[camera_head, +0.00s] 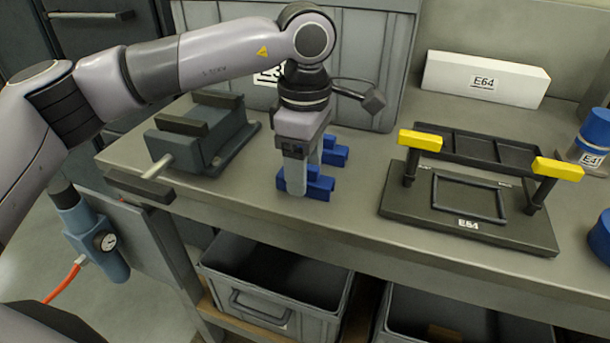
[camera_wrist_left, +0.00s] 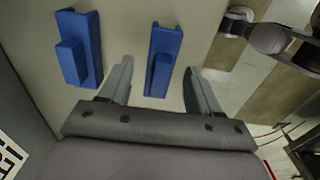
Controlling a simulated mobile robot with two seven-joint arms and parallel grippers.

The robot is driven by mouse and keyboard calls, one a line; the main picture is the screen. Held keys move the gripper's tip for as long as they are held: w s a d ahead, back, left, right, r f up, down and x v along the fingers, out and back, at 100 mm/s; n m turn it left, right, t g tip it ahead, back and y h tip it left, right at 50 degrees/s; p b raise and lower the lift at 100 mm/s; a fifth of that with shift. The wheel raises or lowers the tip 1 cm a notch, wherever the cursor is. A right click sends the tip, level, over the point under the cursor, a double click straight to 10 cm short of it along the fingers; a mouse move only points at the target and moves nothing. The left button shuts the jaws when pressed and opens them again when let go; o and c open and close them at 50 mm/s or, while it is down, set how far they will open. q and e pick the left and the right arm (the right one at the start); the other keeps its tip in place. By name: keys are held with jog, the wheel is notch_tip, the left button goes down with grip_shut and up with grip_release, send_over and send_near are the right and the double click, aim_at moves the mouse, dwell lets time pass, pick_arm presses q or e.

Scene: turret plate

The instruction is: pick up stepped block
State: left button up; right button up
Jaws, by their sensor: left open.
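Two blue stepped blocks lie on the grey bench. The front stepped block (camera_head: 322,187) is under my left gripper (camera_head: 306,176), partly hidden by a finger. The back stepped block (camera_head: 334,153) lies just behind it, partly covered by the gripper. In the left wrist view the front block (camera_wrist_left: 163,60) lies between the two spread fingers of my left gripper (camera_wrist_left: 160,88), with gaps showing on both sides. The back block (camera_wrist_left: 80,48) lies outside the fingers, to the left. My left gripper is open and points down. My right gripper is not in view.
A dark vise (camera_head: 205,135) stands left of the gripper. A black fixture (camera_head: 400,207) with yellow-topped posts stands to the right. A grey crate (camera_head: 395,60) and a white E64 box (camera_head: 486,78) stand behind. Open bins (camera_head: 262,312) sit below the bench edge.

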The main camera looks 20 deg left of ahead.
pick_arm(q)
jog(key=shift+f, duration=0.2)
jog(key=c, duration=1.1)
jog(key=shift+r, duration=0.15)
